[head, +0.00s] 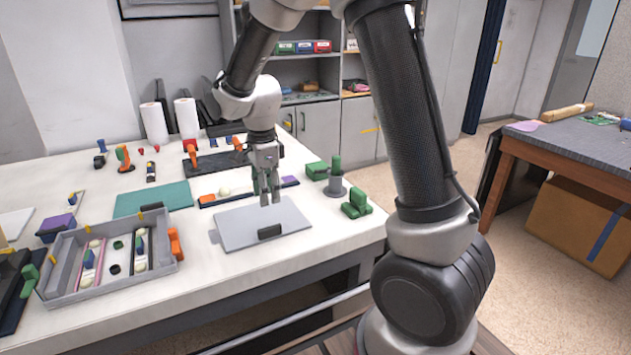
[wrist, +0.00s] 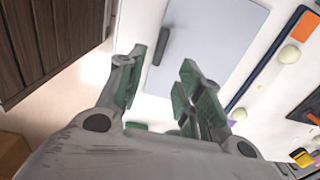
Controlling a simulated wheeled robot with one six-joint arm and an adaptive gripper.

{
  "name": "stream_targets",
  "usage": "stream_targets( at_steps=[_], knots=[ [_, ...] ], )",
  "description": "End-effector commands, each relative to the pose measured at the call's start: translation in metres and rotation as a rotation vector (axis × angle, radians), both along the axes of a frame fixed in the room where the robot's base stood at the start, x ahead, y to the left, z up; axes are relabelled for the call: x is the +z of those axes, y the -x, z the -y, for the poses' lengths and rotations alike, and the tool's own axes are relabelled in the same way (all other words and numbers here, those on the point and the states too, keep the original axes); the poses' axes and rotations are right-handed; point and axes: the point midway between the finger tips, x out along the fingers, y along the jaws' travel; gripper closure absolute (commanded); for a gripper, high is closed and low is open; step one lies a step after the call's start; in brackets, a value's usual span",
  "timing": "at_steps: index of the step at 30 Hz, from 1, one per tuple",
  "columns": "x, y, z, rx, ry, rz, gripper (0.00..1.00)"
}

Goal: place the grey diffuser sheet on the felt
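The grey diffuser sheet (head: 245,222) lies flat on the white bench near its front edge, with a dark bar-shaped handle (head: 269,232) on it. The sheet (wrist: 215,35) and its handle (wrist: 164,46) also show in the wrist view. My gripper (head: 270,202) is above the sheet, behind the handle in the head view. Its green-padded fingers (wrist: 163,60) are apart and empty, with the handle just beyond the tips. A flat teal mat (head: 152,198), which may be the felt, lies left of and behind the sheet; its top looks bare apart from a small dark piece at its front edge.
A grey tray (head: 62,292) with small parts stands at the front left, with an orange clamp (head: 175,243) beside it. Green blocks (head: 356,203) and a grey post (head: 336,180) stand right of the sheet. A strip with coloured parts lies behind it. A second table (head: 575,143) is at right.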

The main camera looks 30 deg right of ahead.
Motion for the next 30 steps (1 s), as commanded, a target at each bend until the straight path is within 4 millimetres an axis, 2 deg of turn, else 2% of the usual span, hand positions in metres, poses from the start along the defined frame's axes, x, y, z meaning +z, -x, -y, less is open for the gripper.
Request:
stream_targets(
  at_steps=[2,4,7,11,12,15,18,22,25,30],
  knots=[
    [0.007,0.003,0.004,0.024,-0.002,0.009,0.64],
    [0.023,0.01,0.014,0.089,-0.005,0.028,0.64],
    [0.059,0.032,0.038,0.261,-0.003,0.072,0.64],
    [0.108,0.08,0.077,0.574,0.027,0.148,0.64],
    [0.12,0.097,0.088,0.675,0.043,0.169,0.64],
    [0.143,0.142,0.111,0.924,0.099,0.219,0.64],
    [0.155,0.183,0.129,1.149,0.166,0.253,0.64],
    [0.159,0.224,0.142,1.373,0.246,0.275,0.64],
    [0.159,0.241,0.146,1.479,0.287,0.279,0.64],
    [0.158,0.25,0.149,1.541,0.31,0.277,0.64]
  ],
)
